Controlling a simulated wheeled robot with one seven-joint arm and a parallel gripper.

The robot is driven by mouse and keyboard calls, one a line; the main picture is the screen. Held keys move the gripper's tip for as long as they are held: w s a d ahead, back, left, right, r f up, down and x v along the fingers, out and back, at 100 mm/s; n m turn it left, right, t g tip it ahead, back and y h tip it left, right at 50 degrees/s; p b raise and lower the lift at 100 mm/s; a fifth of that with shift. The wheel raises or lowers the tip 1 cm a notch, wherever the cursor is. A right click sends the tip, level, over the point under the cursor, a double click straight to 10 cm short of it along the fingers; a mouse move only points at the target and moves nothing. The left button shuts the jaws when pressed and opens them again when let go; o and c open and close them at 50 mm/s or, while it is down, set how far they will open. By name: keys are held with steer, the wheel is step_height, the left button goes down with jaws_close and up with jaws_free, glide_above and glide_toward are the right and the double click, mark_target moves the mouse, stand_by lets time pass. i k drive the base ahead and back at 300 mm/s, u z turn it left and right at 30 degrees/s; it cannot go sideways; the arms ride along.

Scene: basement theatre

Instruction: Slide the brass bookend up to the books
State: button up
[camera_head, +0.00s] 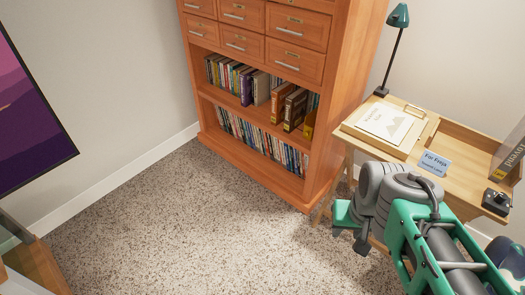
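I cannot pick out the brass bookend with certainty. Books (240,82) stand in a row on the upper open shelf of the wooden bookcase, with a few brown binders (295,108) to their right. A small yellow-orange piece (309,124) shows at the right end of that shelf; I cannot tell what it is. More books (262,143) fill the lower shelf. My gripper (350,232) is in front of the desk, low and right of the bookcase, apart from the shelves. Its fingertips are too small and turned away to show whether it is open or shut.
The bookcase (318,165) has drawers above its shelves. A wooden desk (352,138) at right holds a lamp (398,18), a paper tray (386,122), a blue "For Freya" card (434,164) and a dark upright box (511,157). Speckled carpet (195,225) lies clear before the bookcase.

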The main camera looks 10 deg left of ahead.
mark_target(310, 120)
steer(key=u, duration=1.75)
steer(key=i, duration=1.65)
steer(key=z, duration=0.9)
steer(key=i, duration=0.35)
steer(key=z, duration=0.35)
